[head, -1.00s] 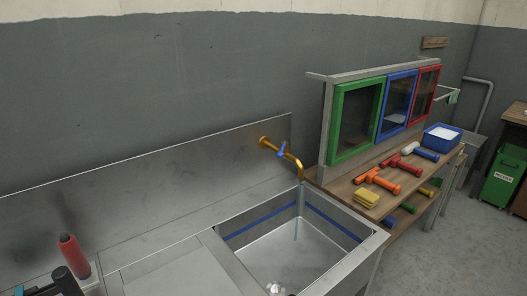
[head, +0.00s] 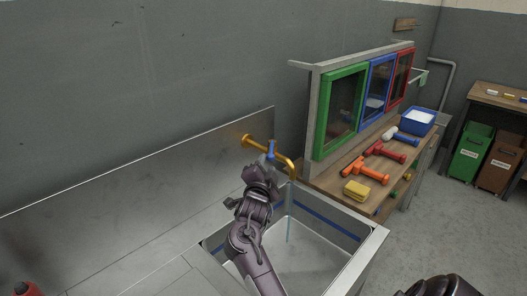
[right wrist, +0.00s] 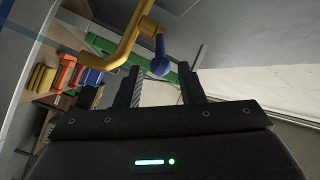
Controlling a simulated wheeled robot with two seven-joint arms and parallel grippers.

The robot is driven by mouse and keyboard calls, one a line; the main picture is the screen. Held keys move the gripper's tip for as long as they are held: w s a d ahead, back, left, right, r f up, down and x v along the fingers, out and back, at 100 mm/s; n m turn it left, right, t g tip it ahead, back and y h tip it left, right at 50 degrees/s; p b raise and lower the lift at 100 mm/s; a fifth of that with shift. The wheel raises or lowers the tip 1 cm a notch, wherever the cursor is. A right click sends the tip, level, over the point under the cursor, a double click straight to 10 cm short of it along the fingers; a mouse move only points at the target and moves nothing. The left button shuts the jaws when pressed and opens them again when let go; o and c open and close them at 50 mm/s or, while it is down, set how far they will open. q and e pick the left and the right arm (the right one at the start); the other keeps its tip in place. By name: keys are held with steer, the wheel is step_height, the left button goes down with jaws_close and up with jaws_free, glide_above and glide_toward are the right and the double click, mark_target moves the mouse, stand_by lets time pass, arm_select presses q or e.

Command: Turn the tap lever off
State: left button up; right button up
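The brass tap (head: 284,161) sticks out from the steel backsplash over the sink, with its blue lever (head: 270,149) on the pipe. A thin stream of water (head: 290,215) falls from the spout into the sink. My right gripper (head: 262,170) is just below and in front of the lever. In the right wrist view the gripper (right wrist: 160,80) is open, its two fingers apart. There the blue lever (right wrist: 161,54) hangs from the yellow tap (right wrist: 125,45), just beyond the fingertips and roughly between them, not gripped. My left gripper is not in view.
The sink (head: 335,268) has a raised steel rim. To the right, a wooden bench (head: 330,183) holds a yellow sponge (head: 357,190), orange and red tools, and a blue bin (head: 416,121). Green, blue and red framed panels stand behind it. A red-topped bottle (head: 25,289) is at lower left.

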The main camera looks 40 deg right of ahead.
mark_target(270, 159)
steer(key=shift+w+d+r+p, duration=0.15)
steer(key=shift+d+r+p, duration=0.1)
steer(key=shift+d, duration=0.3)
steer(key=shift+w+d+r+p, duration=0.15)
steer(key=shift+d+r+p, duration=0.05)
steer(key=shift+d, duration=0.3)
steer(key=x, duration=0.3)
steer(key=shift+w+a+f+p, duration=0.1)
steer(key=shift+f+p, duration=0.1)
steer(key=shift+p, duration=0.2)
steer(key=shift+x, duration=0.95)
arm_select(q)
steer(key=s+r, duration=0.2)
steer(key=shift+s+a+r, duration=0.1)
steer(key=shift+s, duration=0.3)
arm_select(e)
steer(key=shift+w+f, duration=0.1)
steer(key=shift+f, duration=0.1)
jaws_close()
